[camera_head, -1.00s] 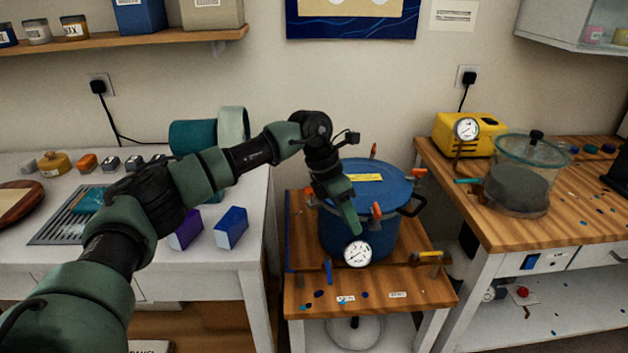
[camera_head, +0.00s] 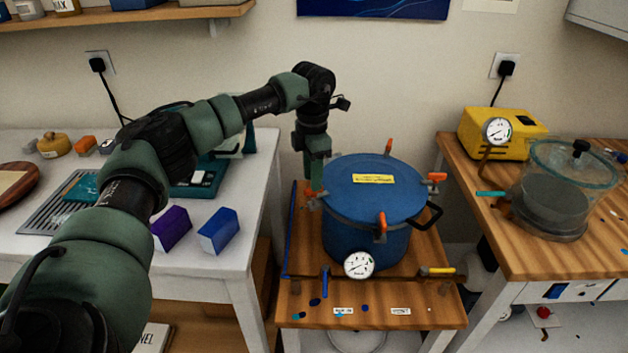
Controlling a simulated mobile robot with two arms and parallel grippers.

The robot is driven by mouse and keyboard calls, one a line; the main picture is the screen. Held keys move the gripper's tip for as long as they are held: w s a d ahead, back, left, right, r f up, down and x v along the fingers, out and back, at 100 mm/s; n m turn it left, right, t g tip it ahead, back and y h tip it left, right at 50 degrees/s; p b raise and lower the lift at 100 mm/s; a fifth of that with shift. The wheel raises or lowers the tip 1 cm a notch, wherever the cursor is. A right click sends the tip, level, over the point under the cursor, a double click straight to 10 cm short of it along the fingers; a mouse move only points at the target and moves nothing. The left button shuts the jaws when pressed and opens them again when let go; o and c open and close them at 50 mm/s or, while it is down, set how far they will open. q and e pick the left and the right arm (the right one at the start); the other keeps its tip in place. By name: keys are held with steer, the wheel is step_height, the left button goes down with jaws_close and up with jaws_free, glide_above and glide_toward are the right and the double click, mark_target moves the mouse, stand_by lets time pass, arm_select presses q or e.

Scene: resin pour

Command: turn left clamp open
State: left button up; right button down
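A blue pressure pot (camera_head: 366,235) with a blue lid (camera_head: 374,192) stands on a small wooden stand. Orange-tipped clamps sit around its rim: a back clamp (camera_head: 388,147), a right clamp (camera_head: 436,178) and a front clamp (camera_head: 382,224). The left clamp (camera_head: 309,188) shows only as a bit of orange, mostly hidden under my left gripper. My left gripper (camera_head: 315,178) points down at the left edge of the lid, right at that clamp. Its fingers are too small and covered to tell whether they grip it. My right gripper is out of view.
A pressure gauge (camera_head: 359,265) is on the pot's front, and a yellow-handled valve (camera_head: 437,270) lies on the stand (camera_head: 300,314). A white table (camera_head: 235,262) is at left. A wooden bench at right holds a yellow pump (camera_head: 500,135) and a glass chamber (camera_head: 560,190).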

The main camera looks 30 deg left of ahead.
arm_select(q)
steer(key=shift+w+f, duration=0.2)
steer(key=shift+f, duration=1.15)
jaws_close()
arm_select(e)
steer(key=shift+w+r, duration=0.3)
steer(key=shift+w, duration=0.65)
